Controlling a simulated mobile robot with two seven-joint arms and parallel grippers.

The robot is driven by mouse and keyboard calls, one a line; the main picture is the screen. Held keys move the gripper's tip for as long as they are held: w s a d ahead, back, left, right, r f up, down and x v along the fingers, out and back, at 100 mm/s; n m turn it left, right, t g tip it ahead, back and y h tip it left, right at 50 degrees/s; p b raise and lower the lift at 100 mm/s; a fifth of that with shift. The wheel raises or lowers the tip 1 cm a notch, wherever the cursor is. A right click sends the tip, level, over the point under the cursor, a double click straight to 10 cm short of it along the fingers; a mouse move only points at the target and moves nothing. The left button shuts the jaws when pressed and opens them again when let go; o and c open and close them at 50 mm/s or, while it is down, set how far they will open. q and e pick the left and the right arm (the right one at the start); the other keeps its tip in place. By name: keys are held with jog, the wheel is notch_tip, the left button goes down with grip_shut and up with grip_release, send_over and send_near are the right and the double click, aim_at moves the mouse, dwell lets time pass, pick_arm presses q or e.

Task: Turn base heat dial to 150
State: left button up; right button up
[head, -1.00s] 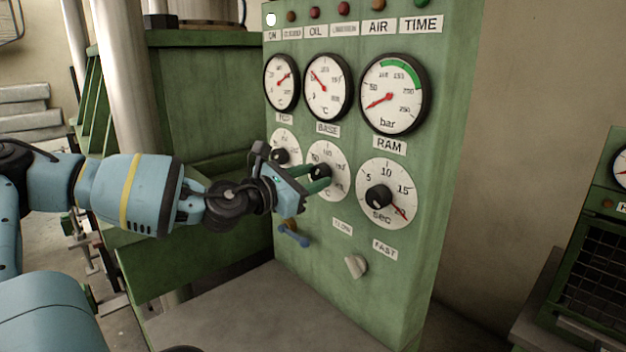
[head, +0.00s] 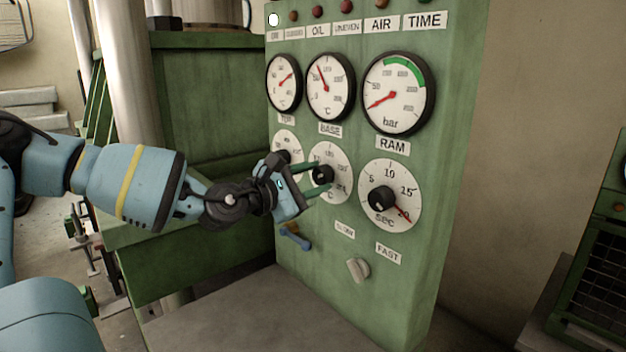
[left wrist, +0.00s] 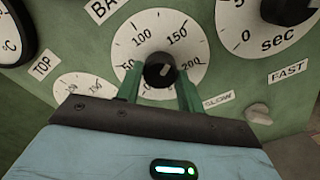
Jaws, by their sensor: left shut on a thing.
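The base heat dial (head: 331,174) is the white round scale under the BASE label on the green panel. In the left wrist view the dial (left wrist: 140,42) reads 50, 100, 150 and 200 around a black knob (left wrist: 158,72). A pale mark on the knob points toward the upper right, roughly toward 150; its exact reading is unclear. My left gripper (head: 320,180) has its green fingers on either side of the knob, shut on it. In the left wrist view the fingers of my left gripper (left wrist: 159,90) partly cover the lower scale. My right gripper is out of view.
The TOP dial (head: 287,146) is close left of the gripper, and the seconds dial (head: 405,195) is to the right. Gauges, including the base gauge (head: 340,98), sit above. A blue lever (head: 295,238) and a pale switch (head: 358,270) stick out below.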

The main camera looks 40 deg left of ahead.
pick_arm(q)
jog(key=o, duration=1)
jog(key=shift+s+r, duration=0.1)
jog(key=shift+s, duration=0.05)
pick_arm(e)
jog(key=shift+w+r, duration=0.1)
pick_arm(q)
jog(key=shift+s, duration=0.25)
jog(key=s+p, duration=0.1)
jog(key=s, duration=0.1)
jog(key=s+p, duration=0.1)
jog(key=s, duration=0.1)
jog(key=s+p, duration=0.1)
jog(key=s, duration=0.2)
jog(key=shift+a, duration=0.3)
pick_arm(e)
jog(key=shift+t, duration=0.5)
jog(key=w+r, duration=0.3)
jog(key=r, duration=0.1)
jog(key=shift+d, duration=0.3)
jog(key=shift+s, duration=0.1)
